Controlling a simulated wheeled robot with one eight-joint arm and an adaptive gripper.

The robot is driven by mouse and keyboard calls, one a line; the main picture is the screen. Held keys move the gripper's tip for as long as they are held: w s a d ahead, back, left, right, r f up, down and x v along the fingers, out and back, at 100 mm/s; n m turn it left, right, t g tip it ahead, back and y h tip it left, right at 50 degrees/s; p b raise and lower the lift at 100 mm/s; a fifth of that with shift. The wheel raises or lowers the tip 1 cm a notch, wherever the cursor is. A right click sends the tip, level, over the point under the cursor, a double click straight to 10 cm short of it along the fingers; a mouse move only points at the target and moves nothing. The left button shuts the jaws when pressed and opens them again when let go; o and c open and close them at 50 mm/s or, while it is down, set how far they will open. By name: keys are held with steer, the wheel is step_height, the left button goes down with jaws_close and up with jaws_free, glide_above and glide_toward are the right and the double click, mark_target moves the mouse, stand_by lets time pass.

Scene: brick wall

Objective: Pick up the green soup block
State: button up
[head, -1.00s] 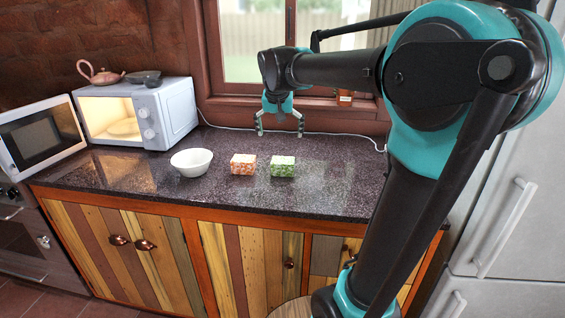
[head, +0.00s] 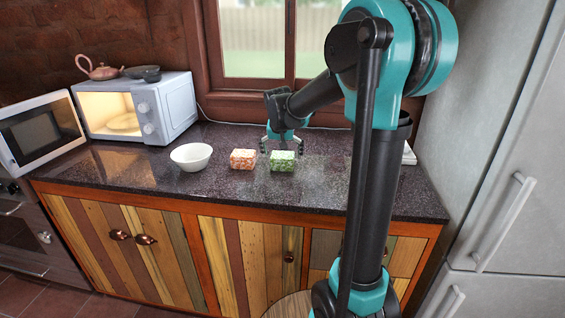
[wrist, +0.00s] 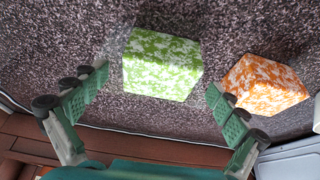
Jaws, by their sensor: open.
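The green soup block (head: 282,161) is a green and white speckled block on the dark stone counter. It also shows in the wrist view (wrist: 162,64), upper middle, just beyond the fingertips. My gripper (head: 283,145) is open and empty, close behind and above the green block in the head view. In the wrist view its two fingers (wrist: 157,85) are spread wide, with the block lying ahead between their lines. The exact height of the fingertips above the counter is hard to tell.
An orange and white block (head: 243,159) sits just left of the green one; in the wrist view it lies right, near one finger (wrist: 264,86). A white bowl (head: 191,156) stands further left. An open microwave (head: 150,110) is at the back left. The counter right of the green block is clear.

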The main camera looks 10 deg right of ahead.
steer(key=shift+x, duration=1.3)
steer(key=shift+c, duration=0.4)
steer(key=c, duration=1.4)
